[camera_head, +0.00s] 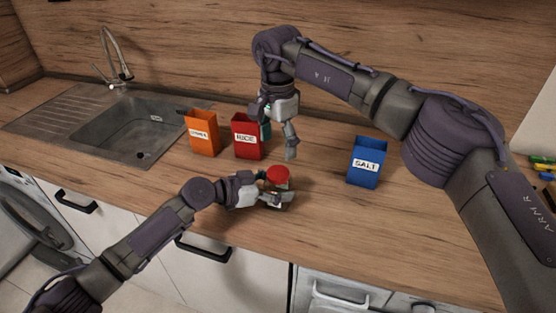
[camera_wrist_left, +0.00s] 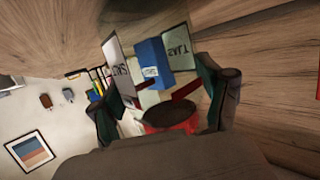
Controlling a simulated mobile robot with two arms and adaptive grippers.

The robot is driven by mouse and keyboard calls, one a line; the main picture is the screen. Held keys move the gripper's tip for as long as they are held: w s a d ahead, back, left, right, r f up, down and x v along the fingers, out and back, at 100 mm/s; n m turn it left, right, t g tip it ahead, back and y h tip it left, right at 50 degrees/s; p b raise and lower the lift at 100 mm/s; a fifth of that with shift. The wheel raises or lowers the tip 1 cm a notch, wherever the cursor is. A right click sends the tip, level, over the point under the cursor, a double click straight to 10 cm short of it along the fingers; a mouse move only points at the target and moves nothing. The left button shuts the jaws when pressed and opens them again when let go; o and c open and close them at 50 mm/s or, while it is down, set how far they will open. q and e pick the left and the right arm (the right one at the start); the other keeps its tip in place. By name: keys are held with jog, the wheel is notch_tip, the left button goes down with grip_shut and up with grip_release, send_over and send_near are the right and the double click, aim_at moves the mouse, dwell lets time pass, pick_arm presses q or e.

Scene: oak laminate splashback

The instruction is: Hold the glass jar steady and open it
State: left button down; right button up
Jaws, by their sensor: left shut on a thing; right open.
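The glass jar (camera_head: 277,176) has a round red lid and stands on the wooden counter near its front edge. My left gripper (camera_head: 274,197) is shut around the jar's body below the lid, hiding most of the glass. In the left wrist view the red lid (camera_wrist_left: 172,120) shows between the two fingers of my left gripper (camera_wrist_left: 165,103). My right gripper (camera_head: 278,143) is open and empty, with its fingers pointing down above and behind the jar, apart from the lid.
An orange box (camera_head: 202,138) and a red box labelled RICE (camera_head: 247,148) stand behind left of the jar. A blue box labelled SALT (camera_head: 366,172) stands to the right. The sink (camera_head: 135,130) lies at left.

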aim_at(278, 172)
jog(key=m, duration=0.8)
jog(key=shift+m, duration=0.4)
jog(key=m, duration=0.6)
jog(key=shift+m, duration=0.3)
jog(key=m, duration=0.6)
jog(key=shift+m, duration=0.3)
jog(key=m, duration=0.6)
jog(key=shift+m, duration=0.3)
jog(key=m, duration=0.4)
jog(key=shift+m, duration=0.3)
jog(key=m, duration=0.8)
jog(key=shift+m, duration=0.3)
pick_arm(q)
jog(key=shift+f, duration=0.1)
pick_arm(e)
jog(key=m, duration=0.5)
jog(key=shift+f+m, duration=0.3)
jog(key=shift+f, duration=3.7)
